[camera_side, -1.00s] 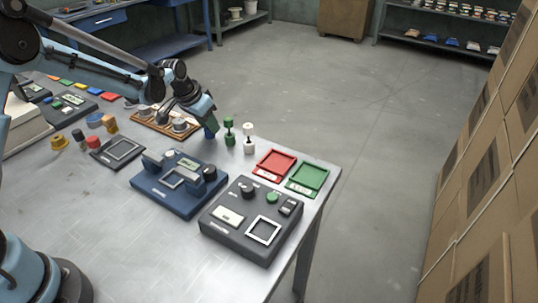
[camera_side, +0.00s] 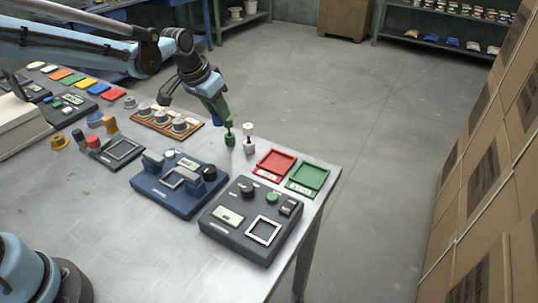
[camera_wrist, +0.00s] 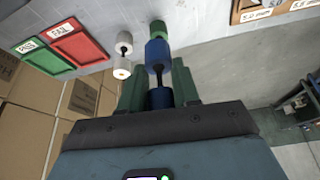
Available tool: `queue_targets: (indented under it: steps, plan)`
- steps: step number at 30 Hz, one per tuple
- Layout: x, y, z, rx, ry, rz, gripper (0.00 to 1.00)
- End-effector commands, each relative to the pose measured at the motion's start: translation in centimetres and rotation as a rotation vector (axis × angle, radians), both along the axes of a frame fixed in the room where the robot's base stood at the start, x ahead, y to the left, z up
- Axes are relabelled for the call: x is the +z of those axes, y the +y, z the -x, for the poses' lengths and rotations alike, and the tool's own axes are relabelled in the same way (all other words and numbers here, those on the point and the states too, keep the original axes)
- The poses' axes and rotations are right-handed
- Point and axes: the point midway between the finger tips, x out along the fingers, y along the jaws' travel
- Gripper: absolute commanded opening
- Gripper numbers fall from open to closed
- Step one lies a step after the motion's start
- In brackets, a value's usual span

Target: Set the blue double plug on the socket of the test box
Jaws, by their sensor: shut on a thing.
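My gripper (camera_side: 217,113) is shut on the blue double plug (camera_wrist: 157,52). In the wrist view, the plug's two blue ends lie in line between the green fingers. In the side view, the fingers hide most of the plug, and a bit of blue (camera_side: 214,119) shows under them, close to the green double plug. I cannot tell how far it is above the table. A dark grey box (camera_side: 232,236) with a display, knobs and a green button has a white square socket (camera_side: 263,230) on top, empty. A blue box (camera_side: 180,199) also has a square frame (camera_side: 173,179).
A green double plug (camera_side: 229,134) and a white one (camera_side: 249,138) stand beside my gripper. A red tray (camera_side: 276,163) and a green tray (camera_side: 308,177) lie near the right table edge. A wooden rack (camera_side: 166,125) with several grey knobs is to the left.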

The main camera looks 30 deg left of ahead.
Motion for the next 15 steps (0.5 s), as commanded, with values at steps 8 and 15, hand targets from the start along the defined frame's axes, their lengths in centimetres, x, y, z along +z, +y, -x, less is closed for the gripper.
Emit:
queue_targets:
  steps: [8,15]
  plan:
    - [2.1,-3.2,1.3,-0.003,0.000,-0.001,0.00]
    - [3.1,-6.4,2.7,-0.028,0.003,-0.001,0.00]
